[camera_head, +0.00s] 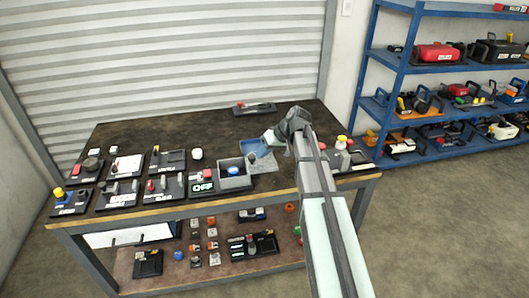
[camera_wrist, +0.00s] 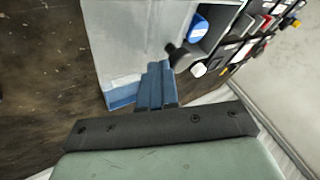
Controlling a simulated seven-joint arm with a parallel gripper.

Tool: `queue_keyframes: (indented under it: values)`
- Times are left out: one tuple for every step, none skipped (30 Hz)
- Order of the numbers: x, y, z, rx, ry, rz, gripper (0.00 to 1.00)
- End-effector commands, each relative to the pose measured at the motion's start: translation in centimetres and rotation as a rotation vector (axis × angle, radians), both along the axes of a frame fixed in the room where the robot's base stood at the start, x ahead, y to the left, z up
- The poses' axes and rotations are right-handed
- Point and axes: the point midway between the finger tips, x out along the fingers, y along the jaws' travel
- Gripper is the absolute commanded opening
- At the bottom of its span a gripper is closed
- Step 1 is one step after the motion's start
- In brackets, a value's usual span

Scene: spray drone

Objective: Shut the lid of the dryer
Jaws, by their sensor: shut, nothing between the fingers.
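What looks like the dryer is a small grey box (camera_head: 235,181) on the workbench, with a blue round thing (camera_head: 234,171) in it. A grey panel with a blue edge, which seems to be its lid (camera_head: 262,164), lies open to the right of the box. In the wrist view the lid (camera_wrist: 125,40) fills the upper left, and the blue round thing (camera_wrist: 199,27) shows in the box at the top. My gripper (camera_head: 267,140) is shut and empty, above the far part of the lid. Its blue fingers (camera_wrist: 156,84) overlap the lid's edge; I cannot tell whether they touch.
Several black-based devices stand left of the box, one with a green "OFF" display (camera_head: 203,187). A flat device (camera_head: 254,107) lies at the back. The tabletop (camera_head: 215,125) behind is mostly clear. Blue shelves (camera_head: 398,70) stand right.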

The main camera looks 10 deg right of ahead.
Motion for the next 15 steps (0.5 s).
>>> queue_keyframes:
  values:
    - [0.0,0.0,0.0,0.000,0.000,0.000,0.00]
    - [0.0,0.0,0.0,0.000,0.000,0.000,0.00]
    - [0.0,0.0,0.0,0.000,0.000,0.000,0.00]
    - [0.0,0.0,0.0,0.000,0.000,0.000,0.00]
    - [0.0,0.1,0.0,0.000,0.000,0.000,0.00]
    - [0.0,0.4,0.0,0.000,-0.001,0.001,0.00]
    - [0.0,0.7,0.0,0.000,-0.001,0.001,0.00]
    - [0.0,1.1,0.0,0.001,0.000,0.001,0.00]
    - [0.0,1.8,0.0,0.000,-0.001,0.002,0.00]
    - [0.0,2.4,0.0,0.000,-0.001,0.003,0.00]
    - [-0.1,3.0,0.0,0.001,0.000,0.004,0.00]
    - [-0.1,3.8,0.0,0.000,0.000,0.004,0.00]
    - [-0.1,4.5,0.0,0.000,0.000,0.004,0.00]
    - [-0.1,5.1,0.0,0.001,0.000,0.004,0.00]
    - [-0.1,5.8,0.0,0.000,-0.001,0.003,0.00]
